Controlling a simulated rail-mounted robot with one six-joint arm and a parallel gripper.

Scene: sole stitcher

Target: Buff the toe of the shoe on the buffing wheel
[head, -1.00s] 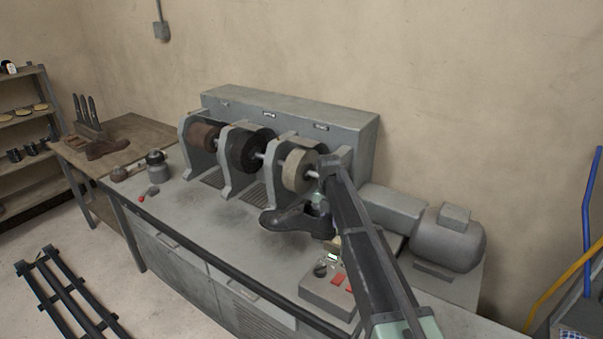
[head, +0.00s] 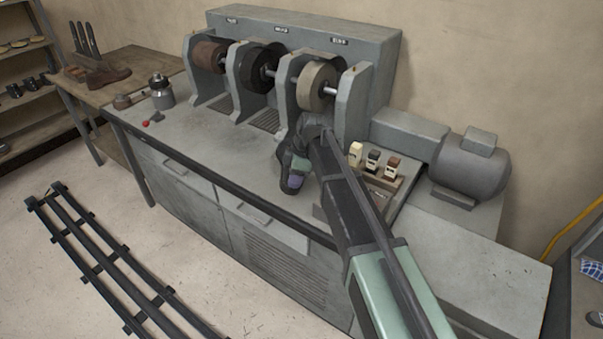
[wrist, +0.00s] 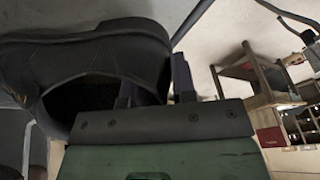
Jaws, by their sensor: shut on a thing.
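A black shoe (wrist: 85,55) fills the upper left of the wrist view, its dark opening facing the camera. My gripper (wrist: 157,85) is shut on the shoe's edge, one finger inside the opening and one outside. In the head view my gripper (head: 294,180) is in front of and below the pale right-hand wheel (head: 317,86), apart from it. There the shoe is hard to tell from the dark gripper and wrist. A black wheel (head: 262,67) and a brown wheel (head: 209,55) sit further left on the same machine. The labels above them are too small to read.
Grey guards (head: 350,103) stand beside the wheels. A motor (head: 470,165) is at the right. Small bottles (head: 373,161) stand in a tray right of my wrist. A metal pot (head: 161,91) is at the bench's left. The bench front between is clear.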

